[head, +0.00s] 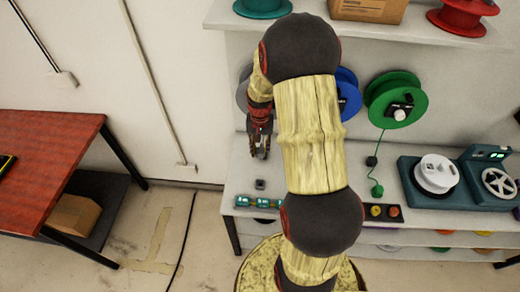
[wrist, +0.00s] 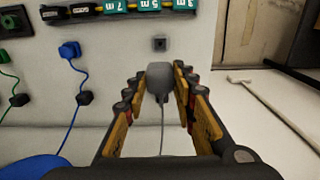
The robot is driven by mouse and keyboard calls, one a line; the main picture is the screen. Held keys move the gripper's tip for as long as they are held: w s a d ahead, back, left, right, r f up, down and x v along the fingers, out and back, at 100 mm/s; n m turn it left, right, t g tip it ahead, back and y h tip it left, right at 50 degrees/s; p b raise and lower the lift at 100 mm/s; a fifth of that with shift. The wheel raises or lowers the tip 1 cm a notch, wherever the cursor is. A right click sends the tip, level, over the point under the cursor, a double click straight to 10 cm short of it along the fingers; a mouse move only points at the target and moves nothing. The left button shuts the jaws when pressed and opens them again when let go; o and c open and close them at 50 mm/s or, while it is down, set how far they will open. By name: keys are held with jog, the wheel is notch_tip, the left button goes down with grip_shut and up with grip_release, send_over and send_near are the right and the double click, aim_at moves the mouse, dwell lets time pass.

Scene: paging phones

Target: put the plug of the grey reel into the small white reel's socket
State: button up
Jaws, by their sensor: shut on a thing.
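My gripper (head: 261,150) points down over the left end of the white bench. In the wrist view its fingers close on both sides of a grey plug (wrist: 160,76), with a thin grey cord (wrist: 162,132) running back from it. A small dark square socket (wrist: 159,44) lies on the bench just beyond the plug, apart from it; it also shows in the head view (head: 260,184). The grey reel (head: 242,90) is mostly hidden behind my arm. A small white reel (head: 436,173) sits on a teal machine at the right; I cannot make out its socket.
A blue plug (wrist: 70,50) and cord lie left of my gripper in the wrist view. A green reel (head: 380,88) hangs on the wall, its cord reaching the bench. Numbered teal labels (head: 245,201) line the bench's front edge. A red table (head: 50,155) stands left.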

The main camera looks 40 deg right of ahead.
jog(key=shift+s, duration=0.1)
jog(key=s+d, duration=1.5)
jog(key=shift+s+d, duration=0.15)
jog(key=shift+d, duration=0.2)
dwell(0.6)
jog(key=s+d, duration=1.5)
jog(key=shift+s+d, duration=0.2)
jog(key=shift+d, duration=0.15)
dwell(0.6)
jog(key=s+d, duration=1.5)
jog(key=shift+s+d, duration=0.25)
jog(key=shift+d, duration=0.1)
dwell(0.6)
